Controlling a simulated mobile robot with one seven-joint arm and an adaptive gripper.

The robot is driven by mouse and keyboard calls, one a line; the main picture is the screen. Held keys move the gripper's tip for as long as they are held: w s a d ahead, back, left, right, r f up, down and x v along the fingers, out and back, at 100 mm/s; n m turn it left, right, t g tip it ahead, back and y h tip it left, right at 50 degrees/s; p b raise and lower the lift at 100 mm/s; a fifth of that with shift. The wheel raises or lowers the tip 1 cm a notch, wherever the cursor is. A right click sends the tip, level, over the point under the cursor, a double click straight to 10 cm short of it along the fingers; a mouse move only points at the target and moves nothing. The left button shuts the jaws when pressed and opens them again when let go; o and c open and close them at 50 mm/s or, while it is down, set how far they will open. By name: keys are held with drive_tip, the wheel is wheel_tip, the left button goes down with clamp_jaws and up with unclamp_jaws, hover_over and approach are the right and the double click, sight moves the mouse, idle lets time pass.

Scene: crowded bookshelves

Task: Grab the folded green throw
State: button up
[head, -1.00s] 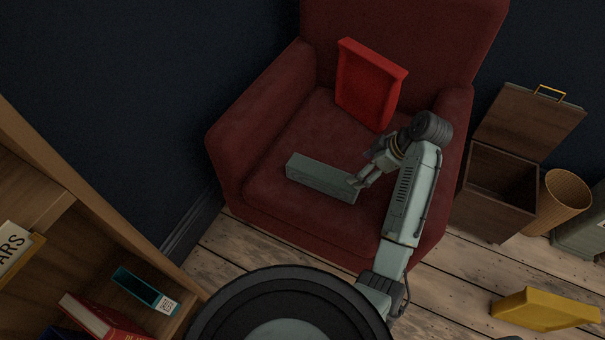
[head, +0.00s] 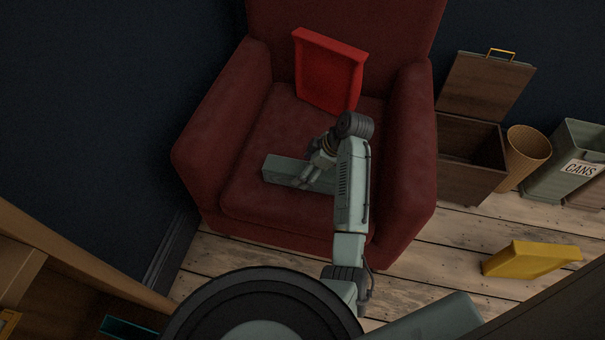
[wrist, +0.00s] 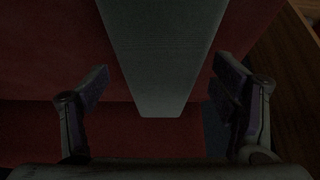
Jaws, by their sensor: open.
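The folded green throw (head: 285,168) is a long, flat grey-green block lying on the seat of the red armchair. My gripper (head: 312,177) is at the throw, right of its middle in the head view, and my arm hides its right end. In the wrist view the throw (wrist: 165,55) runs down from the top edge, its near end between my fingers. My gripper (wrist: 160,82) is open, one finger on each side, with a visible gap to the throw on both sides.
A red cushion (head: 325,72) leans on the armchair's (head: 405,130) backrest. Armrests flank the seat. To the right are an open wooden chest (head: 470,155), a wicker basket (head: 525,155), a CANS bin (head: 565,165) and a yellow object (head: 530,260) on the floor.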

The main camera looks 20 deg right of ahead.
drive_tip(key=shift+p+x, duration=0.4)
drive_tip(key=shift+x, duration=1.95)
drive_tip(key=shift+a+r, duration=0.1)
drive_tip(key=c, duration=1.5)
